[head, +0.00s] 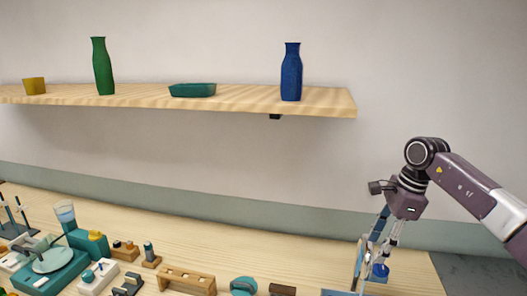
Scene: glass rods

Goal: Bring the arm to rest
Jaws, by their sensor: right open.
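My right arm comes in from the right, and its right gripper (383,242) points down over the right end of the table (415,276). The gripper is open, and I see nothing held between its fingers. A blue object (380,271) sits just below the fingertips; I cannot tell whether they touch. A light blue framed piece (360,268) stands just left of the fingers. My left gripper is not in view. No glass rod can be made out clearly near the gripper.
A wooden shelf (240,96) on the wall carries a yellow cup (34,86), a green vase (103,67), a teal dish (192,90) and a blue vase (291,73). Teal lab equipment (55,268) crowds the table's left. A wooden rack (186,280) stands front centre. The table's back strip is clear.

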